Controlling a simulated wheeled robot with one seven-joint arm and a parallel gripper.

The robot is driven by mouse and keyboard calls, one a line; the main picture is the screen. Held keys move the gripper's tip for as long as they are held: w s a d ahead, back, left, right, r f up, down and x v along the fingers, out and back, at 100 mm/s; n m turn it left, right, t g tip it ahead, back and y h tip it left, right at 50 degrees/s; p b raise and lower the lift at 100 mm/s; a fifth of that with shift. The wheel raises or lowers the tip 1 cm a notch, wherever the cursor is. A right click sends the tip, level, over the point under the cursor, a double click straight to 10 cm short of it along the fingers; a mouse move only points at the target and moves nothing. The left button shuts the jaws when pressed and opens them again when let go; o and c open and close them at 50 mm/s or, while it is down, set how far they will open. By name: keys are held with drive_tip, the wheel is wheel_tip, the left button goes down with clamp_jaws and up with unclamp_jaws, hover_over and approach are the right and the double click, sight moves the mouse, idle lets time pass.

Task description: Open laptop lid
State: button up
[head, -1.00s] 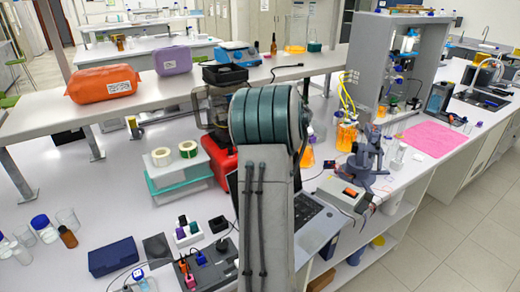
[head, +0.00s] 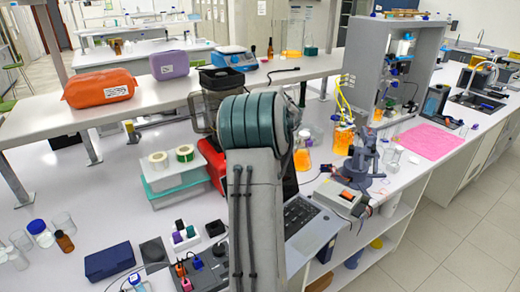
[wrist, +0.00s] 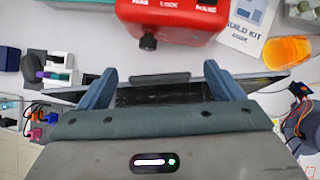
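The laptop (head: 318,232) sits on the bench, partly hidden behind my arm. Its keyboard shows to the right of the arm. A dark strip of its raised lid (head: 290,180) stands behind the keyboard; the exact lid angle is unclear. In the wrist view the dark lid (wrist: 160,95) runs across the picture, partly covered by my gripper body. My gripper (wrist: 162,88) is open, with its two blue fingers wide apart over the lid and nothing clamped between them. Whether the fingers touch the lid I cannot tell. In the head view my arm hides the gripper.
A red machine (wrist: 170,18) stands close beyond the lid; it also shows in the head view (head: 212,160). A grey device (head: 345,197) sits right of the laptop. Orange flasks (head: 302,158) stand behind. A power strip with plugs (head: 203,268) lies to the left.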

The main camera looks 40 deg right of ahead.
drive_tip(key=b+v, duration=0.2)
drive_tip(key=v, duration=1.2)
drive_tip(key=shift+b, duration=0.35)
drive_tip(key=a+f+n+g+y+b, duration=0.25)
drive_tip(key=a+n, duration=1.35)
drive_tip(key=a, duration=1)
drive_tip(key=s+a+f+n+h, duration=0.1)
drive_tip(key=s+a+f+n, duration=0.4)
drive_tip(key=n, duration=0.5)
drive_tip(key=s+a+f+n+h+b, duration=0.1)
drive_tip(key=s+a+f+n, duration=0.4)
drive_tip(key=s+a+n, duration=0.4)
drive_tip(key=a+n, duration=0.1)
drive_tip(key=a, duration=0.2)
drive_tip(key=shift+s+a+f+n, duration=0.2)
drive_tip(key=shift+a+f+n, duration=0.1)
drive_tip(key=shift+a+f, duration=0.05)
